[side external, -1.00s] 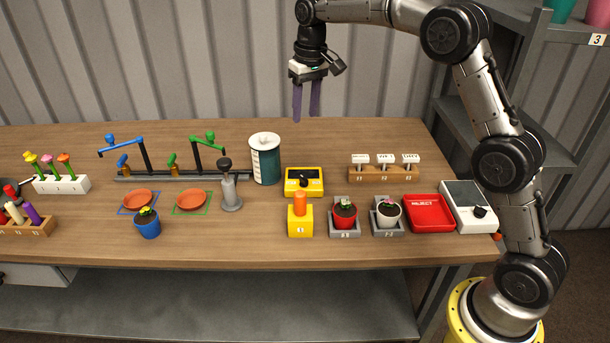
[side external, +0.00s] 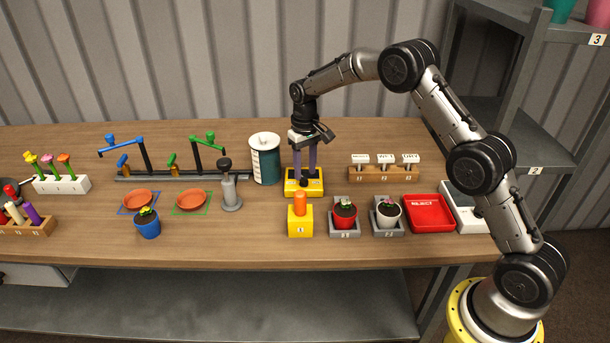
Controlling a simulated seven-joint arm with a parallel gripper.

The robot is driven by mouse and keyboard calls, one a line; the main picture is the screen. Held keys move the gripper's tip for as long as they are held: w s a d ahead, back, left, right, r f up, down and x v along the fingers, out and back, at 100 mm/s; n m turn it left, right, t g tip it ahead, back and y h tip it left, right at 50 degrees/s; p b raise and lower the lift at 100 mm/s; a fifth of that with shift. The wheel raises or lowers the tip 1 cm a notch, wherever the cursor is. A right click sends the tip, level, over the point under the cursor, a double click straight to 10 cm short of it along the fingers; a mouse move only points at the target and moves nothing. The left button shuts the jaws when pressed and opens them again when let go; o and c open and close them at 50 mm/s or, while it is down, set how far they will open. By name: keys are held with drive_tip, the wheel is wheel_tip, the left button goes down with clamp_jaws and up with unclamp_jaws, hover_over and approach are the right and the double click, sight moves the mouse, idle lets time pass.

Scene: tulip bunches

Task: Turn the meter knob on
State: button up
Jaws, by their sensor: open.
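The yellow meter box (side external: 304,192) lies on the table in the middle right, behind a yellow block with an orange peg. Its black knob (side external: 304,185) is on the top face and is partly hidden by my fingers. My gripper (side external: 305,177) points straight down over the meter with its purple fingers apart, one on each side of the knob. I cannot tell whether the fingers touch the knob. The meter's display is mostly hidden behind the fingers.
A dark green canister (side external: 266,165) stands close left of the meter. The yellow block with the orange peg (side external: 300,221) stands in front. A wooden tag rack (side external: 384,174), potted plants on grey stands (side external: 345,229) and a red reject tray (side external: 430,225) are to the right.

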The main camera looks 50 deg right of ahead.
sight(304, 181)
drive_tip(key=shift+f, duration=1.3)
drive_tip(key=shift+c, duration=0.3)
clamp_jaws()
